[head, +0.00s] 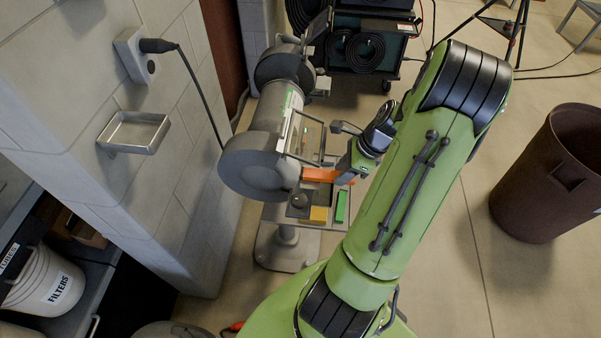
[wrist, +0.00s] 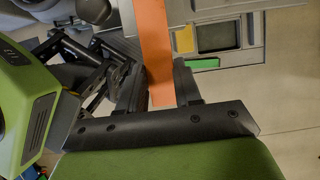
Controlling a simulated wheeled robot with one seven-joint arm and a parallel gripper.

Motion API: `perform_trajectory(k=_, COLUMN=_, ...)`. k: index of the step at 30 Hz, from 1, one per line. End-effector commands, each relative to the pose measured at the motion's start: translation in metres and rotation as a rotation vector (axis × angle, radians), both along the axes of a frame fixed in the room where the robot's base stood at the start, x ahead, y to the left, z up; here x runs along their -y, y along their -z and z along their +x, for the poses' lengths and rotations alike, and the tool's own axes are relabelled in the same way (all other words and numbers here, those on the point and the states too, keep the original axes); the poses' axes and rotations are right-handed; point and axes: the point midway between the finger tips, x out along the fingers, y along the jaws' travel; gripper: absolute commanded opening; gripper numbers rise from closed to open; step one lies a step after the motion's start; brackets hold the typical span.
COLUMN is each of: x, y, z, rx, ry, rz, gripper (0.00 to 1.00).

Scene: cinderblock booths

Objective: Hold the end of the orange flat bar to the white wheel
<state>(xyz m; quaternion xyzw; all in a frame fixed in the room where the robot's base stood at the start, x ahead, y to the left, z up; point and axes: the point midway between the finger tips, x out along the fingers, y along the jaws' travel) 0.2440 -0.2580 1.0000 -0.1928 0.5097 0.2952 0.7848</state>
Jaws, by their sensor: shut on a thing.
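The orange flat bar (head: 320,174) is held between the two dark fingers of my gripper (wrist: 158,85). In the wrist view the orange bar (wrist: 155,45) runs up from between the fingers. In the head view its far end reaches left to the near round guard of the grey bench grinder (head: 262,135). My gripper (head: 352,166) is just right of that guard. I cannot make out the white wheel's face; the guard and the angle hide it. I cannot tell whether the bar touches a wheel.
Below the bar, a tray on the grinder's pedestal (head: 285,250) holds a yellow block (head: 319,214) and a green bar (head: 341,206). A block wall with a metal wall tray (head: 135,132) stands left. A brown bin (head: 555,175) stands right, with open floor between.

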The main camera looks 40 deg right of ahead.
Motion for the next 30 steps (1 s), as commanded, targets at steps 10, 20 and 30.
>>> perform_trajectory(k=10, x=-0.0012, y=-0.0005, z=0.0018, rx=0.002, ry=-0.001, rz=-0.001, gripper=0.0)
perform_trajectory(k=20, x=-0.0026, y=-0.0008, z=0.0033, rx=0.002, ry=-0.003, rz=0.0, gripper=0.0)
perform_trajectory(k=30, x=-0.0047, y=-0.0017, z=0.0048, rx=0.004, ry=-0.006, rz=0.003, gripper=0.0)
